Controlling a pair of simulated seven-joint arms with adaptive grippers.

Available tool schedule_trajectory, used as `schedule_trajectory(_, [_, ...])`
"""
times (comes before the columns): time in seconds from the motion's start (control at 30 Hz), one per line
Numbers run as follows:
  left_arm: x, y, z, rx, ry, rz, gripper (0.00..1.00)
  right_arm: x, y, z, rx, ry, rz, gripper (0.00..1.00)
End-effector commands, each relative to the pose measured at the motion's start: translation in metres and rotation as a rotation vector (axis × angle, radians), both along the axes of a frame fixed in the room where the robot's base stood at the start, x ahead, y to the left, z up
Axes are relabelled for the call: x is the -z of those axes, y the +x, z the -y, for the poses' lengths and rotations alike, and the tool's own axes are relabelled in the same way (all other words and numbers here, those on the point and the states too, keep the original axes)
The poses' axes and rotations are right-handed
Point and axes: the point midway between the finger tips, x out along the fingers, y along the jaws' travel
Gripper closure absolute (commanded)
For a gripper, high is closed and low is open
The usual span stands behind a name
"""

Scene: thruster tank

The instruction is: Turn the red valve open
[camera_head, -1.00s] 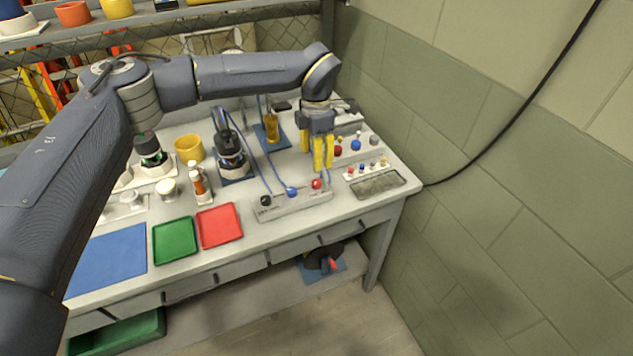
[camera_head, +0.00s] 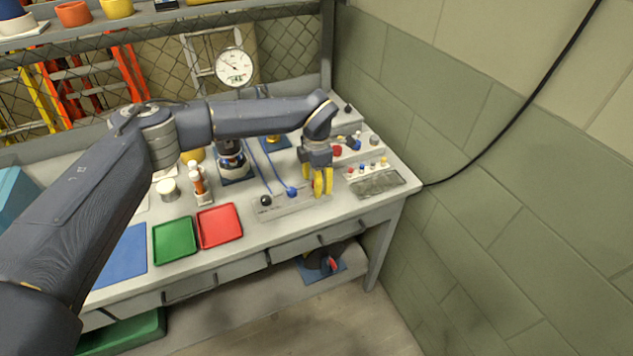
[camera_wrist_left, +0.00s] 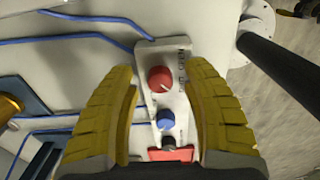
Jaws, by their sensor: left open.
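The red valve knob (camera_wrist_left: 159,79) is round, on a light panel strip (camera_wrist_left: 150,54), with a blue knob (camera_wrist_left: 165,119) and a dark knob beside it in a row. In the left wrist view it lies between the two yellow fingers of my left gripper (camera_wrist_left: 165,100). The fingers are apart, and I see no contact with the knob. In the head view my left gripper (camera_head: 321,183) points down over the right end of the strip (camera_head: 280,206), and the fingers mostly hide the red knob. The blue knob (camera_head: 291,192) shows to its left. My right gripper is not in view.
A red tray (camera_head: 219,226) and a green tray (camera_head: 175,240) lie left on the bench. A rack of small coloured knobs (camera_head: 367,168) and a grey textured plate (camera_head: 377,184) are at the right. Blue hoses run behind the strip. A wall borders the bench's right side.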

Motion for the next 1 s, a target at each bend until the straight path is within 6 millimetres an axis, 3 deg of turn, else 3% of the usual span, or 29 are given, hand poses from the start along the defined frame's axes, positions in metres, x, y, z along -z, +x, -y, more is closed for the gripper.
schedule_trajectory(0.17, [-0.0001, -0.0001, 0.0001, 0.0, 0.0, 0.0, 0.5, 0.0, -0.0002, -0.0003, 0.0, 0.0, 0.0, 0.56])
schedule_trajectory(0.6, [-0.0003, -0.0001, 0.0002, 0.0, 0.0, 0.0, 1.0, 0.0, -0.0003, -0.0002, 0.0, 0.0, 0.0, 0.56])
schedule_trajectory(1.0, [-0.0006, 0.0, 0.0002, -0.037, 0.0, 0.0, 1.0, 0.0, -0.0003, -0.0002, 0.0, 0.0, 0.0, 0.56])
